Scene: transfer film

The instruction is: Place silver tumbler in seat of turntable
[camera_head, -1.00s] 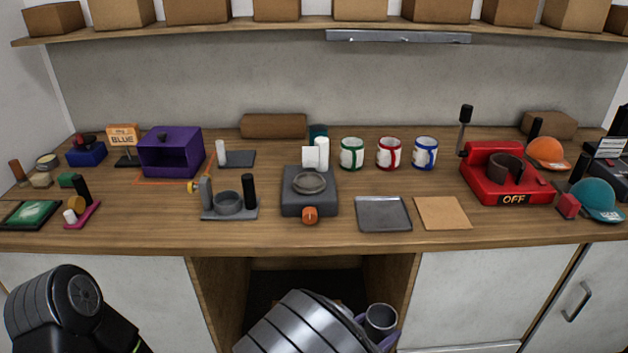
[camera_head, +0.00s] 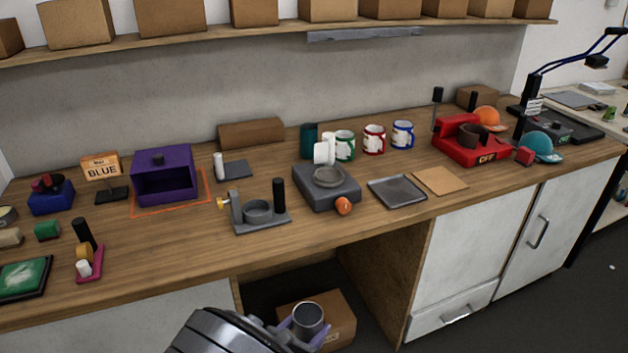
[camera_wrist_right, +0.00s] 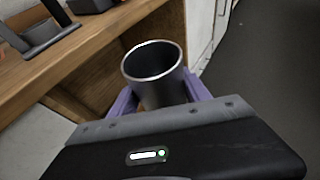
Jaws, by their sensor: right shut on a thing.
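The silver tumbler (camera_head: 308,322) is upright in my right gripper (camera_head: 304,336), below and in front of the table edge. In the right wrist view the tumbler (camera_wrist_right: 156,66) is open at the top and looks empty, with purple fingers on both sides. On the table stands a grey box with a round ring seat (camera_head: 328,177) and an orange knob; it looks like the turntable. Its seat looks empty. Left of it is a grey fixture (camera_head: 258,215) with a round cup, a grey post and a black handle. My left gripper is out of view.
A white dispenser (camera_head: 325,150) stands close behind the ringed box. Several mugs (camera_head: 374,139) stand to its right. A grey tray (camera_head: 397,191) and a brown sheet (camera_head: 440,180) lie right of it. A cardboard box (camera_head: 330,308) sits beneath the table, behind the tumbler.

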